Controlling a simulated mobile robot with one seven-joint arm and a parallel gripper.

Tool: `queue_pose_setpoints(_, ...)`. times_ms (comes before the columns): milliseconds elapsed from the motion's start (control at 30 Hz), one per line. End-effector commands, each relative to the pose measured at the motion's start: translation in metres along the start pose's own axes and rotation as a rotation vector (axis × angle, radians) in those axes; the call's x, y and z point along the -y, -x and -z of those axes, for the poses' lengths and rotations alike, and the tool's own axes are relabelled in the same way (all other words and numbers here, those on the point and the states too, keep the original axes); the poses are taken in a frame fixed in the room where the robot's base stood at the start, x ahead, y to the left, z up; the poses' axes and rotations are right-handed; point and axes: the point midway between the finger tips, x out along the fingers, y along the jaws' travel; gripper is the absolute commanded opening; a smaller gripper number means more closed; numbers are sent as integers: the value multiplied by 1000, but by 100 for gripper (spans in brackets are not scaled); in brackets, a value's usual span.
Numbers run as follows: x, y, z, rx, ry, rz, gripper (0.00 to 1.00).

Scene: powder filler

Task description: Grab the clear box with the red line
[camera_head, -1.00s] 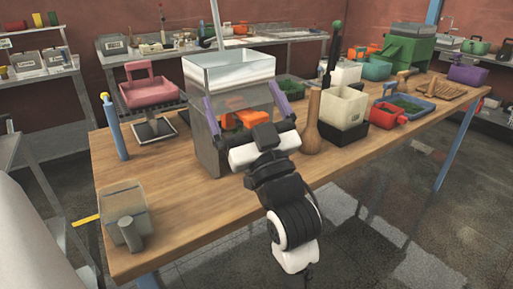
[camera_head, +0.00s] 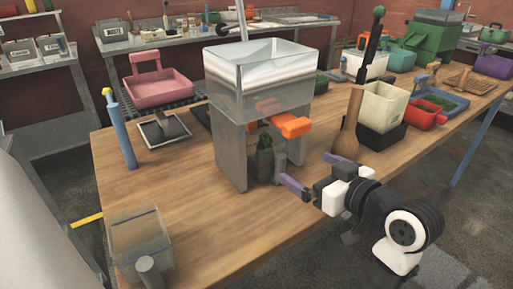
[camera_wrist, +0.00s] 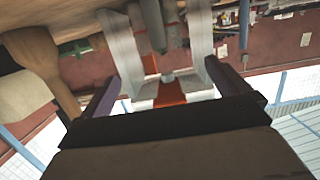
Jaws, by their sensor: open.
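A see-through grey box (camera_head: 135,235) stands at the front left of the wooden table; I cannot make out a red line on it. A dark green item and a grey cylinder (camera_head: 281,166) show under the hopper. My gripper (camera_head: 304,168) is open and empty, low at the filler's right front, with purple fingers apart. In the wrist view, the filler's pale legs and a red-orange part (camera_wrist: 171,95) appear between my fingers (camera_wrist: 163,75).
A wooden brush (camera_head: 346,135) stands just behind my gripper, beside a cream bin (camera_head: 383,105) in a dark tray. The table front between the grey box and filler is clear.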

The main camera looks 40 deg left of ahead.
Motion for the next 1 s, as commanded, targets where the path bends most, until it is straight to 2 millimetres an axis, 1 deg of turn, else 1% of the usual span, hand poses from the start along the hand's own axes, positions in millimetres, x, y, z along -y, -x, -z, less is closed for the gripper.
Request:
queue_pose_setpoints(67, 0, 0, -1, 3, -1, 1, 100)
queue_pose_setpoints(167, 0, -6, -1, 5, -2, 3, 100)
queue_pose_setpoints(267, 1, -23, -1, 6, -2, 7, 100)
queue_pose_setpoints(400, 1, -53, -1, 6, -3, 8, 100)
queue_pose_setpoints(500, 1, -70, -1, 6, -3, 6, 100)
queue_pose_setpoints(600, 0, -80, -1, 5, -1, 3, 100)
queue_pose_setpoints(767, 0, -90, -2, 4, -2, 3, 100)
queue_pose_setpoints(1000, 1, -125, -6, 5, -1, 5, 100)
